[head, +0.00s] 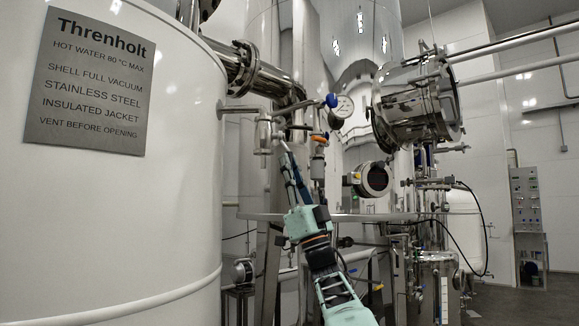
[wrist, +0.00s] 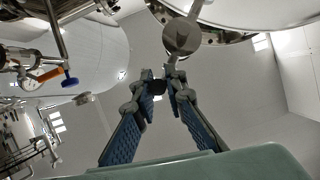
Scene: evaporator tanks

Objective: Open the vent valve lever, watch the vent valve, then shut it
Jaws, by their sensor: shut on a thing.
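The vent valve (head: 265,132) is a small steel fitting at the end of a short pipe from the white tank, in the head view. In the wrist view its round grey body (wrist: 182,36) is at the upper middle, with a thin stem reaching down toward my fingers. My gripper (head: 284,150) is just right of and below the valve. Its blue-padded fingers (wrist: 160,88) are closed around the dark end of the vent valve lever (wrist: 158,87). The fingers hide much of the lever in the head view, so its exact angle is hard to tell.
The white tank (head: 120,220) with a text plate (head: 90,85) fills the left. A gauge (head: 343,107), a blue-handled valve (head: 331,100) and an orange-handled valve (head: 320,137) stand close right of my gripper. A round dark-faced instrument (head: 374,179) is farther right.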

